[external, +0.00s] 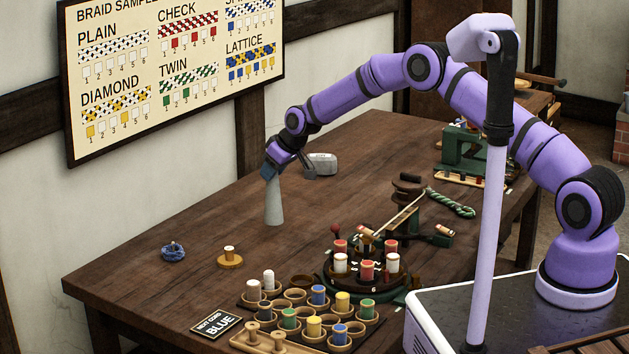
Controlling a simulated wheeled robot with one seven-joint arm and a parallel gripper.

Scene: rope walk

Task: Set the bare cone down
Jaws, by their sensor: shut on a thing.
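The bare cone (274,205) is pale grey and tapers towards its top. It is upright, at or just above the dark wooden table (215,270); I cannot tell whether its base touches the wood. My gripper (273,172) is shut on the cone's narrow top and reaches down from above. The fingertips are small and partly hidden by the gripper body.
A blue coil (173,252) and a wooden spool on a round base (230,258) stand front left. A spool rack (315,312) and round braiding stand (367,268) fill the front right. The table's left middle is clear.

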